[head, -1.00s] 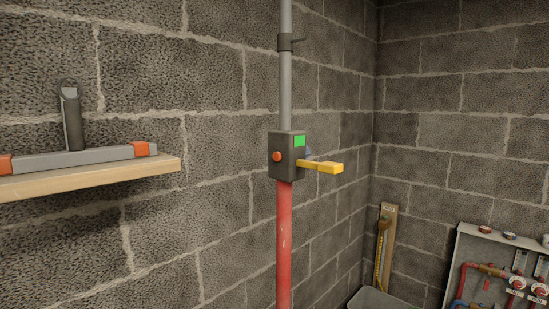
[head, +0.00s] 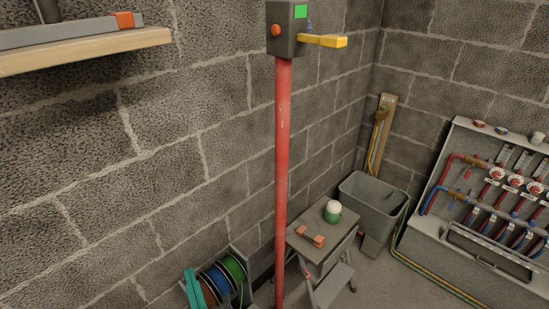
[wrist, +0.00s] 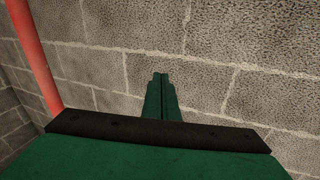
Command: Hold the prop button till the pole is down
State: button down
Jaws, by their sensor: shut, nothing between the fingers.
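The prop is an upright red pole (head: 282,150) beside the block wall in the head view. A dark box (head: 287,45) tops its red part, near the upper edge. Anything above the box is out of frame. In the wrist view the red pole (wrist: 36,50) slants at the upper left, apart from my gripper. My green gripper (wrist: 161,78) is shut and empty, with wall behind its fingertips. No button shows there.
A shelf (head: 85,52) juts out at upper left. Cable reels (head: 220,278) stand low by the pole, with a teal piece I cannot identify. A step stool (head: 315,255), grey bin (head: 375,208) and pipe manifold panel (head: 490,190) stand right. Some floor is clear between them.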

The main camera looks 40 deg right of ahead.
aim_at(276, 30)
jog(key=w+d+r+m+h, duration=0.2)
jog(key=w+d+r, duration=0.15)
jog(key=r, duration=0.45)
jog(key=w+d+r+m+h, duration=0.2)
jog(key=w+d+r+m, duration=0.15)
jog(key=r, duration=0.45)
jog(key=w+d+r+m+h, duration=0.1)
jog(key=w+d+r+m, duration=0.2)
jog(key=r, duration=0.5)
jog(key=s+d+r+m+h, duration=0.1)
jog(key=s+d+r+m, duration=0.1)
jog(key=r, duration=0.7)
jog(key=s+d+r+m+g+h, duration=0.1)
jog(key=s+d+r+m, duration=0.1)
jog(key=r, duration=0.7)
jog(key=s+d+r+m+g+h, duration=0.1)
jog(key=s+d+r+m+h, duration=0.1)
jog(key=d+r, duration=0.3)
notch_tip(276, 30, up, 4)
jog(key=shift+d+r+m, duration=0.25)
jog(key=shift+d+m, duration=0.15)
jog(key=shift+m, duration=0.35)
jog(key=shift+d, duration=0.1)
jog(key=d, duration=0.8)
jog(key=shift+w+d, duration=0.35)
jog(key=shift+w, duration=0.05)
jog(key=shift+d, duration=0.1)
jog(key=shift+w+d, duration=0.1)
jog(key=shift+d, duration=0.2)
